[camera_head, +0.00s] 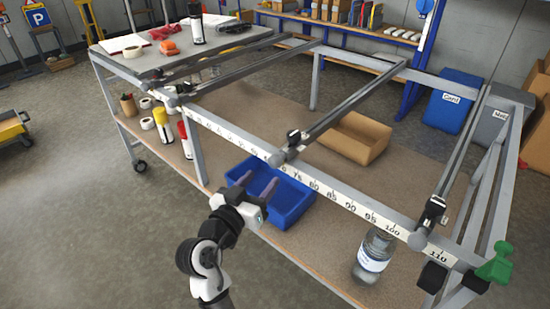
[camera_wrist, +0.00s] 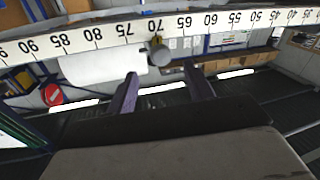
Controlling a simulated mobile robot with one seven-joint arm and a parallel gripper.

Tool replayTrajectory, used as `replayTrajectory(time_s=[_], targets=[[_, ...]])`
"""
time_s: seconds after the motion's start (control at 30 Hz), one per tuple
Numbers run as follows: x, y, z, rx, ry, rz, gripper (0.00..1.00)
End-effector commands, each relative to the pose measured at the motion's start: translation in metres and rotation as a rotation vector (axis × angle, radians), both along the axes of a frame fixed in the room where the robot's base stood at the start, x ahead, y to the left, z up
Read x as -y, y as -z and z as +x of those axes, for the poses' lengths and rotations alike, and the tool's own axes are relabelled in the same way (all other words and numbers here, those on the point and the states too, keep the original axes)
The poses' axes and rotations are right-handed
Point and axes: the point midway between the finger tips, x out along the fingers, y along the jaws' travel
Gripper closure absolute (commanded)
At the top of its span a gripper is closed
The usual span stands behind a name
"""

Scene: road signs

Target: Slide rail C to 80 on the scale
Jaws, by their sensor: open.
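The right rail (camera_head: 463,145) ends between 100 and 110. The left rail (camera_head: 245,69) ends near the tabletop. My gripper (camera_head: 256,183) is open and empty, in front of and below the scale; its fingers (camera_wrist: 161,72) point toward the knob, apart from it.
A blue bin (camera_head: 292,203) stands on the lower shelf close beyond my gripper. A cardboard box (camera_head: 350,138) and a clear jar (camera_head: 374,255) also stand there. A green clamp (camera_head: 495,264) sits at the frame's right corner. The scale between the middle and right rails looks clear.

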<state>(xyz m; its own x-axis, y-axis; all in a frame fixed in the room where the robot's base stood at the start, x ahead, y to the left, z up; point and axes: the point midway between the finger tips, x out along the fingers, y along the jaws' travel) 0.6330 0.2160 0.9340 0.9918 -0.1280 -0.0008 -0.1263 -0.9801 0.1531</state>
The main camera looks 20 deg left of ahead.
Motion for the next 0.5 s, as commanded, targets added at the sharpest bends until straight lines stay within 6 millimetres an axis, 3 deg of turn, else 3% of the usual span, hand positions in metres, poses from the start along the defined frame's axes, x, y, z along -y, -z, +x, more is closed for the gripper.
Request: replayTrajectory(time_s=[0.2,0.5], targets=[[0.006,-0.004,0.046,0.0,0.0,0.0,0.48],[0.01,-0.001,0.08,0.001,-0.001,0.0,0.48]])
